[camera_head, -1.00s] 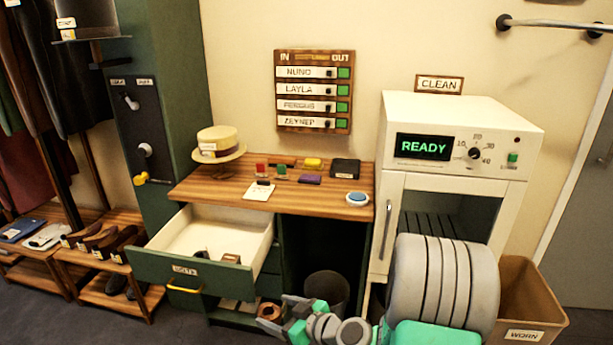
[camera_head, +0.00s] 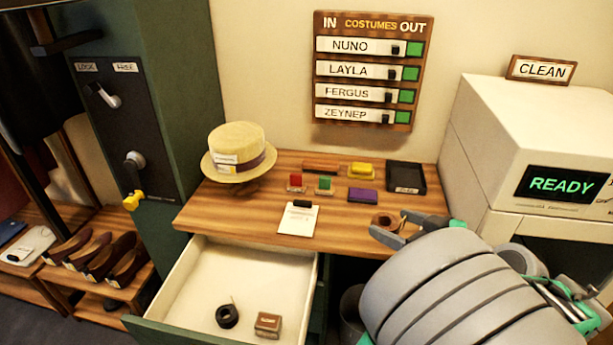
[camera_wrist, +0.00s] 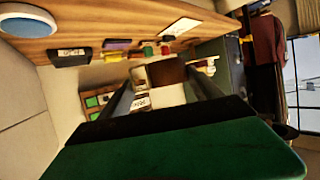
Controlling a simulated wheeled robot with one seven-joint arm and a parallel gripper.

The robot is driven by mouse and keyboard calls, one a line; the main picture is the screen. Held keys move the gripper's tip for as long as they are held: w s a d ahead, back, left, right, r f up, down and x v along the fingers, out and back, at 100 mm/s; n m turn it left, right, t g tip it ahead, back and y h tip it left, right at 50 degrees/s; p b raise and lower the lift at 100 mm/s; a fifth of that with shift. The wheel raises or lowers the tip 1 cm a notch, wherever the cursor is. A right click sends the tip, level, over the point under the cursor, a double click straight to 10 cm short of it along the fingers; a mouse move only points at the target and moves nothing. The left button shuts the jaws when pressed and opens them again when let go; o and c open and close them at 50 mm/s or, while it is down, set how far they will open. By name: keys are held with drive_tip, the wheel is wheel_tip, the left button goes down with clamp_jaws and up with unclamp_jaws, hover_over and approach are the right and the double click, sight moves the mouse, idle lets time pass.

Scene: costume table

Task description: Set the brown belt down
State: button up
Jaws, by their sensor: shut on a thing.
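The brown belt (camera_head: 383,221), a small brown coil, is in my gripper (camera_head: 397,231), above or at the right front of the wooden desk top (camera_head: 240,203). I cannot tell whether it touches the wood. In the wrist view, the brown belt (camera_wrist: 168,73) shows between the dark fingers of my gripper (camera_wrist: 163,88), which are shut on it. My arm covers the desk's right front corner in the head view.
The open drawer (camera_head: 205,275) holds a black coil (camera_head: 227,316) and a small brown item (camera_head: 268,324). A straw hat (camera_head: 238,150), paper card (camera_head: 298,219), stamps (camera_head: 325,184) and black tray (camera_head: 405,177) occupy the desk. A blue disc (camera_wrist: 22,20) shows in the wrist view. Bare wood lies front left.

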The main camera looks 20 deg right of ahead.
drive_tip(key=shift+w+d+r, duration=0.15)
drive_tip(key=shift+w, duration=0.05)
drive_tip(key=w+d+f, duration=0.6)
drive_tip(key=w, duration=0.1)
drive_tip(key=w+d+f, duration=0.2)
drive_tip(key=w+f, duration=0.1)
drive_tip(key=f, duration=0.1)
drive_tip(key=shift+w+d, duration=0.2)
drive_tip(key=shift+d, duration=0.2)
wheel_tip(320, 180, down, 3)
drive_tip(key=shift+d+r, duration=0.1)
drive_tip(key=shift+r, duration=0.1)
drive_tip(key=shift+f, duration=0.3)
drive_tip(key=o, duration=1.5)
